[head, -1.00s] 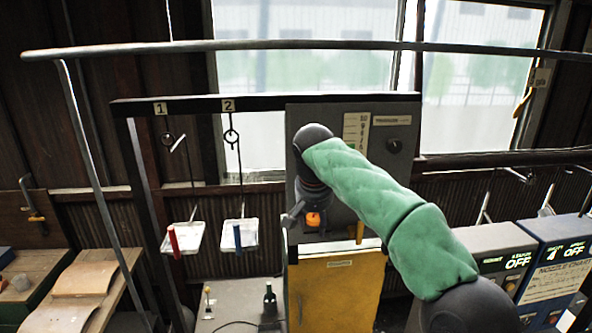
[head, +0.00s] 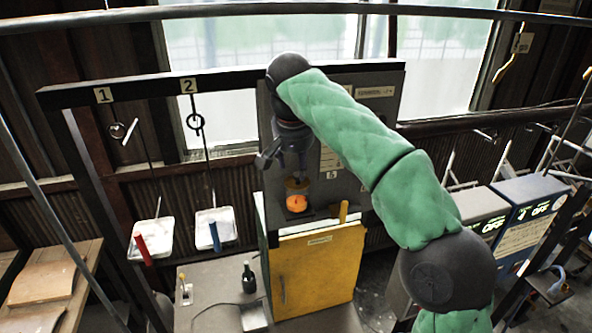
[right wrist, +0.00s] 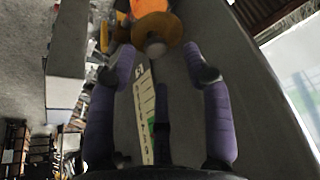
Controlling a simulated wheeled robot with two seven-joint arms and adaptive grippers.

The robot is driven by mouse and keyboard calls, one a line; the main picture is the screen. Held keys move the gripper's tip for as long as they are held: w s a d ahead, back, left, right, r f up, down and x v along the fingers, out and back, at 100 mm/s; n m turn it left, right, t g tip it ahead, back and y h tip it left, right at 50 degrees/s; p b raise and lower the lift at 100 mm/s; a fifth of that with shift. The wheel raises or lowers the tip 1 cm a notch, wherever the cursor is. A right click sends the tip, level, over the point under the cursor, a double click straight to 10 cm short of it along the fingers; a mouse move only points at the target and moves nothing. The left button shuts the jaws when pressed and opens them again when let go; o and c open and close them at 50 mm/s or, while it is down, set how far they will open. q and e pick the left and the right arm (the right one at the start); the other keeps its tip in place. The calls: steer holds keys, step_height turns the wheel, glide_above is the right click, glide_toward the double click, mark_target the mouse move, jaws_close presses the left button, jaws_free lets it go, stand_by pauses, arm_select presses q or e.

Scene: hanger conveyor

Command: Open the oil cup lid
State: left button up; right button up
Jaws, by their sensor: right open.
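The oil cup (head: 296,203) is orange and sits on the front of a grey panel above the yellow cabinet. Its brass, disc-shaped lid (head: 297,184) shows just above the orange part. In the right wrist view the brass lid (right wrist: 155,30) is at the top, with the orange cup (right wrist: 148,6) behind it. My right gripper (head: 292,168) is right above the lid. In the right wrist view my purple fingers (right wrist: 158,54) are spread, their tips near either side of the lid, with nothing held. I cannot tell whether they touch it. My left gripper is out of view.
The yellow cabinet (head: 318,268) stands below. Two white trays (head: 216,229) with red and blue handles hang at left. A dark bottle (head: 248,277) stands on the grey table. Control boxes (head: 482,212) are at right.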

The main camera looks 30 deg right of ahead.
mark_target(298, 176)
steer(key=shift+w+d+f, duration=0.2)
steer(key=shift+d+f, duration=0.05)
steer(key=shift+f, duration=0.4)
steer(key=shift+s+d+f, duration=0.1)
steer(key=shift+d+f, duration=0.1)
steer(key=shift+f, duration=0.5)
steer(key=shift+w+f, duration=0.2)
steer(key=shift+w, duration=0.1)
steer(key=shift+s+r, duration=0.1)
steer(key=shift+s, duration=0.05)
jaws_close()
